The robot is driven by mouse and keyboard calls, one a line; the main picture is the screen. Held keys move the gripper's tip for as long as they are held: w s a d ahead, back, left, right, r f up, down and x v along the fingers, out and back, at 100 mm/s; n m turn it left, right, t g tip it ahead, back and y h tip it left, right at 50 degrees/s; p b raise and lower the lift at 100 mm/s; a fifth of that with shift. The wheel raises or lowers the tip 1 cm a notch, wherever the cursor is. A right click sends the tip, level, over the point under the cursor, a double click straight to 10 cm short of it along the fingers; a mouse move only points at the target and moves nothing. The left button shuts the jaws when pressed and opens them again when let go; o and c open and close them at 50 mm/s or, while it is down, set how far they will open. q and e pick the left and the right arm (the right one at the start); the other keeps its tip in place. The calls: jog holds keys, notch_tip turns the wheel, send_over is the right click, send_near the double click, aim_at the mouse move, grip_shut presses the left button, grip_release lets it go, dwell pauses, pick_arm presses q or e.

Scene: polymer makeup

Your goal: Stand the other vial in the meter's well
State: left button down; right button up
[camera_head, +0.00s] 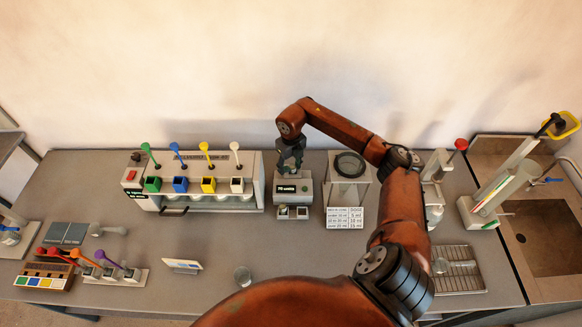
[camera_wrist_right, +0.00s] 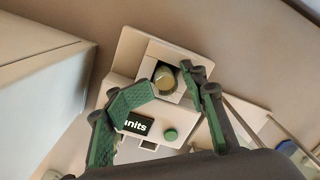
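The meter (camera_head: 292,188) stands on the bench near the back wall, with a dark display and two small square holders (camera_head: 292,212) at its front. In the right wrist view the meter's white body (camera_wrist_right: 130,60) shows an "units" display and a green button. A round vial (camera_wrist_right: 164,79) with greenish-yellow contents sits in the square well there. My right gripper (camera_head: 291,168) is over the meter; its green fingertips (camera_wrist_right: 170,82) are spread on either side of the vial, with a gap visible on the right. Contact with the left fingertip is unclear. My left gripper is out of view.
A dispenser with coloured levers (camera_head: 205,185) stands left of the meter.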

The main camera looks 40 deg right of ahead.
jog(key=shift+o, duration=1.2)
notch_tip(320, 180, up, 12)
jog(key=shift+s+a+r, duration=0.15)
jog(key=shift+s+a, duration=0.1)
jog(key=shift+a, duration=0.05)
